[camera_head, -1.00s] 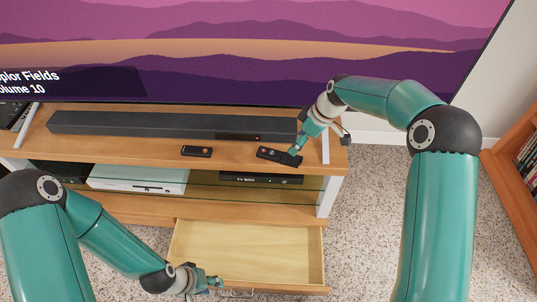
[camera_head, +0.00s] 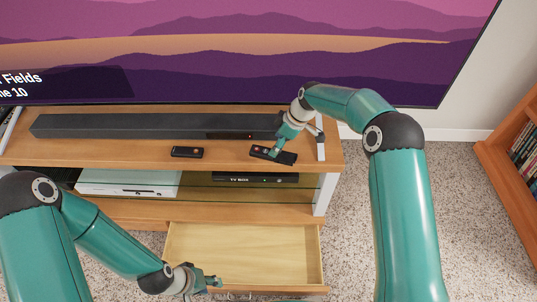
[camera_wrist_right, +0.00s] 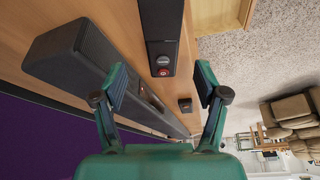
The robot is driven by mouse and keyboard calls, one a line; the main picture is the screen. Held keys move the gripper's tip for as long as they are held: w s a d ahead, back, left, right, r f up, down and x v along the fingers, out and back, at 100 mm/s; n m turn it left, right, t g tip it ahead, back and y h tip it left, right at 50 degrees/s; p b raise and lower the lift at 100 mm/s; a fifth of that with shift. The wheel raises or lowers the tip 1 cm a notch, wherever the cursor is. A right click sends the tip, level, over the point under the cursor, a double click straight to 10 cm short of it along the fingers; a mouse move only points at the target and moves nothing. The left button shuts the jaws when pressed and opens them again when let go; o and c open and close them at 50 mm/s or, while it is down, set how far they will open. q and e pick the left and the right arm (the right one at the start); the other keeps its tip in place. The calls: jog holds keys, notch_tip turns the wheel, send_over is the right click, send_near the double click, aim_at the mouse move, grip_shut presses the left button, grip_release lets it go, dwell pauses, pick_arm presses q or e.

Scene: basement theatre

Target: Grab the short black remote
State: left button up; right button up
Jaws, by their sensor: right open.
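The short black remote (camera_head: 187,152) lies on the TV stand top, left of a longer black remote (camera_head: 288,158). In the right wrist view the short remote (camera_wrist_right: 185,105) is small and farther off, between the finger lines. The longer remote (camera_wrist_right: 162,35), with a red button, is close and points in from the top edge. My right gripper (camera_head: 273,151) is over the longer remote; its fingers (camera_wrist_right: 162,82) are spread with nothing held. My left gripper (camera_head: 214,282) is low by the open drawer's front; its jaws are too small to judge.
A long black soundbar (camera_head: 140,127) lies behind the remotes, below the large TV (camera_head: 250,60). An open, empty drawer (camera_head: 240,255) sticks out below. A white console (camera_head: 125,183) and TV box (camera_head: 252,178) sit on the shelf. The stand top between the remotes is clear.

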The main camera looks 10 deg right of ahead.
aim_at(260, 154)
jog(key=x, duration=0.5)
jog(key=shift+s+a+f, duration=0.1)
jog(key=shift+s, duration=0.05)
jog(key=c, duration=1.2)
